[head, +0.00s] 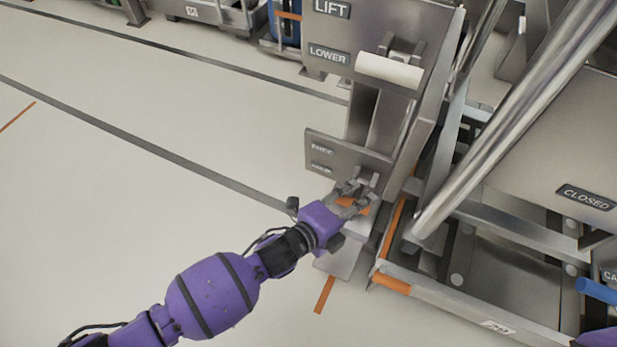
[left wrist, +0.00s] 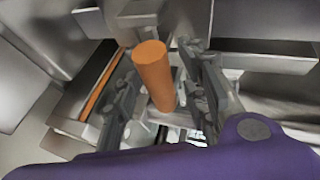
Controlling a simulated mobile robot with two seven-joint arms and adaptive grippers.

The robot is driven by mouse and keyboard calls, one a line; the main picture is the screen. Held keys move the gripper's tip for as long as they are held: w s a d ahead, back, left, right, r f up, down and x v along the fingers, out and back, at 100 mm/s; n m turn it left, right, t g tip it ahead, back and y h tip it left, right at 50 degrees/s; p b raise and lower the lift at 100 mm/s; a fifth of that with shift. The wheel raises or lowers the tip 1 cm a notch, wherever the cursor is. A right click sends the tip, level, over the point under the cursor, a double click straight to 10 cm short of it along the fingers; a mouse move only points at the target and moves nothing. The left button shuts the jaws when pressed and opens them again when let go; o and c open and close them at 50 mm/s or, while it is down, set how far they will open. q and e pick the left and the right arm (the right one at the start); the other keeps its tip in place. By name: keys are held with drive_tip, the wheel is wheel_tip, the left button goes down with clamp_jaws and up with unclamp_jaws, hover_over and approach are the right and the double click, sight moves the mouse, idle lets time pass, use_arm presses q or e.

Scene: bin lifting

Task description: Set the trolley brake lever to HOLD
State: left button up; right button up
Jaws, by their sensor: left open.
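The brake lever's orange grip (head: 352,207) is at the small lower metal plate (head: 345,150) on the stand. Two small labels on this plate are too blurred to read. My left gripper (head: 360,190) is open at the orange grip in the head view. In the left wrist view the orange grip (left wrist: 153,75) stands between the two spread fingers of the left gripper (left wrist: 160,80), with a gap visible on its right side. I cannot tell whether the left finger touches it. My right gripper is not in view.
Above is a white cylindrical handle (head: 389,70) beside a panel marked LIFT and LOWER. At the right are a thick slanted metal tube (head: 520,110), a CLOSED plate (head: 587,198) and a blue grip (head: 598,291). Open floor (head: 120,200) with dark lines lies left.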

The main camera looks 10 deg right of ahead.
use_arm(q)
drive_tip(key=shift+c, duration=0.5)
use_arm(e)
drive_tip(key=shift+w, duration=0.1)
use_arm(q)
clamp_jaws()
